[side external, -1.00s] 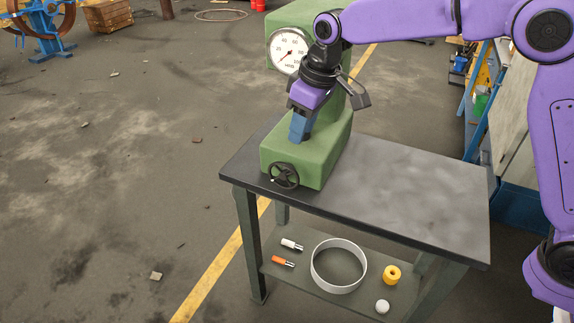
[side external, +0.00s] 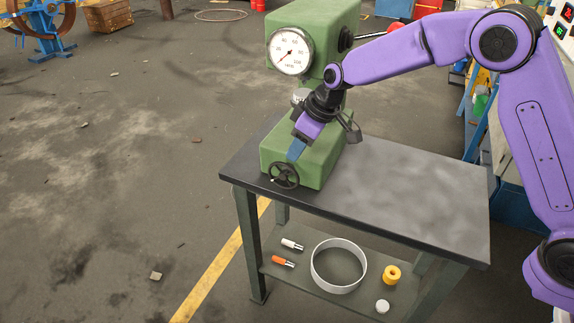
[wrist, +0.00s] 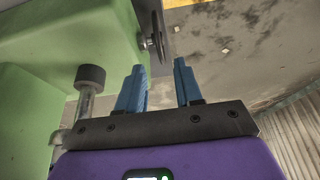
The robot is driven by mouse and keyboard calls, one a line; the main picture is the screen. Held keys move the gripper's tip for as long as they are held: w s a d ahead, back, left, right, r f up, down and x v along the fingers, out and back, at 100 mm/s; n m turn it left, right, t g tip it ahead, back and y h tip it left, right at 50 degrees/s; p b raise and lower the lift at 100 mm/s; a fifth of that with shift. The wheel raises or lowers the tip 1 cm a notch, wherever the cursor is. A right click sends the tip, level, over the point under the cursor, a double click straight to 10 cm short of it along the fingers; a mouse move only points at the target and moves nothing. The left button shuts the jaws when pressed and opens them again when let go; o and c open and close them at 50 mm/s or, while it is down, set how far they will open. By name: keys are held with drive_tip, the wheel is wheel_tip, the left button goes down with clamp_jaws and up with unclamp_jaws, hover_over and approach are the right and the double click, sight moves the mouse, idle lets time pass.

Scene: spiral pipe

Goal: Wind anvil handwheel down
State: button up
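The black spoked handwheel (side external: 284,175) is on the front face of the green machine base (side external: 323,165). A small pale handle sits at the wheel's left side. In the wrist view the handwheel (wrist: 152,24) shows nearly edge-on, just beyond my fingertips. My gripper (side external: 294,154) is low over the front of the base, tilted down toward the wheel. In the wrist view my gripper (wrist: 160,66) has its two blue fingers apart with nothing between them. The fingertips look close to the wheel, but I cannot tell whether they touch it. A grey metal anvil part (side external: 300,96) shows behind my wrist.
The round gauge (side external: 290,51) is on the green machine head above my wrist. In the wrist view a dark-capped metal post (wrist: 89,82) stands left of the fingers. The dark tabletop (side external: 410,195) is clear to the right. A ring (side external: 338,284) and small parts lie on the lower shelf.

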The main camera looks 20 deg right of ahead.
sight(287, 164)
drive_tip(key=x, duration=0.8)
clamp_jaws()
